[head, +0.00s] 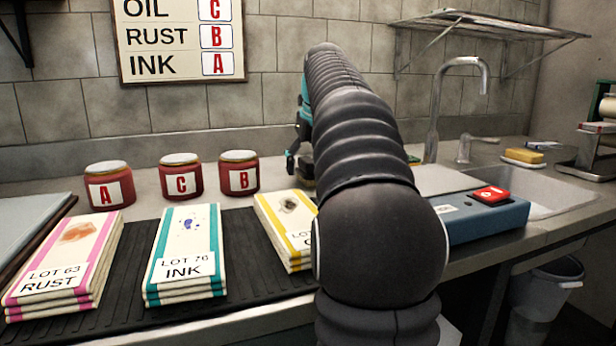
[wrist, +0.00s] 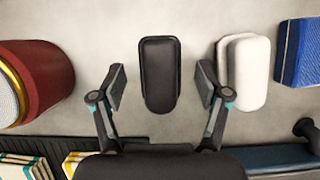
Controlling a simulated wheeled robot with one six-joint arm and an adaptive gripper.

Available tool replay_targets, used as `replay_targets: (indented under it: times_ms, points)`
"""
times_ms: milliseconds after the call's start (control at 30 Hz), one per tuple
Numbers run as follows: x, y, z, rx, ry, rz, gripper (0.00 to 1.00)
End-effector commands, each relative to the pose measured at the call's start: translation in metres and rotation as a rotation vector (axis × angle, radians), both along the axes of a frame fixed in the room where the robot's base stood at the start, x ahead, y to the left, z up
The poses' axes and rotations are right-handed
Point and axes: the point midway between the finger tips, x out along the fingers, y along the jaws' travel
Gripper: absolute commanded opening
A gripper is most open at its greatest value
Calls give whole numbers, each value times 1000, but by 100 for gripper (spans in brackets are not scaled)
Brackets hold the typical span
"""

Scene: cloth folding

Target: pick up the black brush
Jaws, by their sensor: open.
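The black brush (wrist: 160,75) lies on the grey counter in the wrist view, upright in the picture with its rounded dark back facing up. My gripper (wrist: 160,84) is open, with one finger to the left of the brush and one to the right, a gap showing on each side. In the head view my arm covers most of this spot. Only part of my gripper (head: 292,155) shows there, past the jar marked B, and I cannot make out the brush clearly.
A white block (wrist: 246,72) lies close right of my right finger, with a blue sponge-like block (wrist: 300,52) beyond it. A red jar (wrist: 45,85) stands to the left. Folded cloth stacks (head: 185,245) lie on a black mat. A blue box (head: 485,222) is at right.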

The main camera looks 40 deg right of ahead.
Motion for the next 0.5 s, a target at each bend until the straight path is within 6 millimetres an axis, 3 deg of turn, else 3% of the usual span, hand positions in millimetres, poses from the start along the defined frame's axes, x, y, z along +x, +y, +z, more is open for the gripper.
replay_targets:
  times_ms: [100,300,367,500]
  points:
    - [4,-1,-11,0,1,0,75]
    - [4,-1,-10,0,0,0,75]
    - [4,-1,-10,0,0,0,62]
    - [4,-1,-10,0,0,1,28]
